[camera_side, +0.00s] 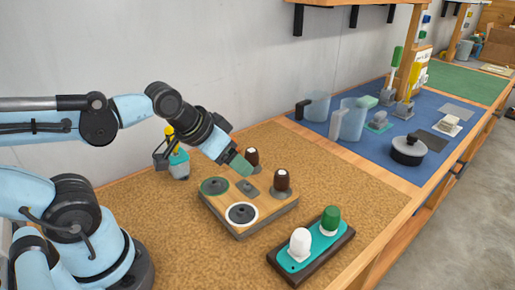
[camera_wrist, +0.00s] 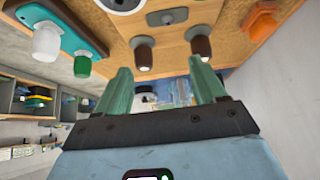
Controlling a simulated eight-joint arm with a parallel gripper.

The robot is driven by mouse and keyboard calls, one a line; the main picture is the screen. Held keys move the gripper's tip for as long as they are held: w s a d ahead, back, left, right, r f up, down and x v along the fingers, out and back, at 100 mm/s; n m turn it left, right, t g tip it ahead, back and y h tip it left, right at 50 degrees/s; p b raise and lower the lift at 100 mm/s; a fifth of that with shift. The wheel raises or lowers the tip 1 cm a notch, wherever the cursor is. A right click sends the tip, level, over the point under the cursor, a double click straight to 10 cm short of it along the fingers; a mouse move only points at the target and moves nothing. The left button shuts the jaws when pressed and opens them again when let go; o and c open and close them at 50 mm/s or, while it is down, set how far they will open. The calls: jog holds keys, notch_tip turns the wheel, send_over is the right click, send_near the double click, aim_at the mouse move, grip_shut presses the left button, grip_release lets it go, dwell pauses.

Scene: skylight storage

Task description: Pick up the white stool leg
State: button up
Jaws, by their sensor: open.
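The white stool leg (camera_side: 299,244) stands upright in the near end of a teal holder on a dark base (camera_side: 290,270), beside a green leg (camera_side: 330,220). In the wrist view the white leg (camera_wrist: 46,42) is at the upper left, next to the green leg (camera_wrist: 82,66). My gripper (camera_side: 240,165) is open and empty above the back of a wooden block, up and left of the white leg and well apart from it. In the wrist view my green fingers (camera_wrist: 161,80) are spread with nothing between them.
The wooden block (camera_side: 268,216) carries two brown legs (camera_side: 282,181), a green-ringed disc (camera_side: 214,186) and a white ring (camera_side: 242,213). A teal and yellow item (camera_side: 178,160) stands by the wall. A blue mat with clear containers and a dark pot (camera_side: 408,150) lies beyond. The cork front is clear.

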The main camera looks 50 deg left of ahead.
notch_tip(320, 180, up, 3)
jog(key=m+g, duration=0.3)
jog(key=g, duration=0.4)
send_over(301, 234)
jog(key=shift+f, duration=5.95)
jog(key=shift+c, duration=0.3)
jog(key=c, duration=1.1)
jog(key=shift+r, duration=0.1)
